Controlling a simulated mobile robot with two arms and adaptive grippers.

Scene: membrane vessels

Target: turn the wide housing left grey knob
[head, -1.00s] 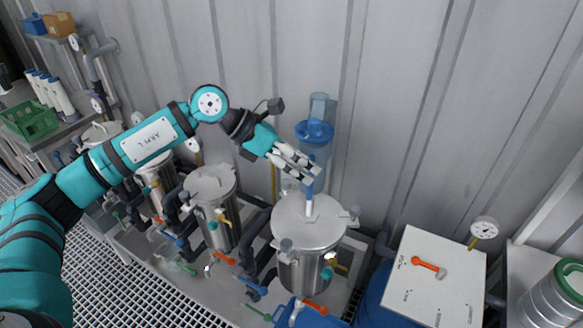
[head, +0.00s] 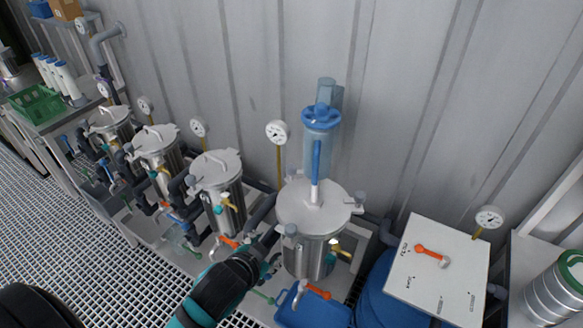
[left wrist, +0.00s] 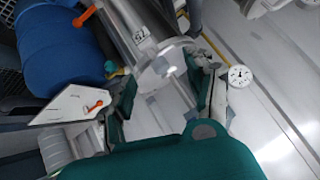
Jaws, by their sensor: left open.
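The wide housing (head: 312,212) is the large steel vessel with a round lid in the middle of the head view. Its left grey knob (head: 291,230) stands at the lid's front-left edge. Another grey knob (head: 359,198) is at the right edge. My left gripper (head: 268,252) is just left of and below the left knob, partly hidden by its own wrist. My right gripper is not seen.
Narrower steel vessels (head: 218,178) stand in a row to the left. A blue filter (head: 321,120) rises behind the wide housing. A white box with an orange handle (head: 426,275) is at right, and a blue container (head: 312,314) in front.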

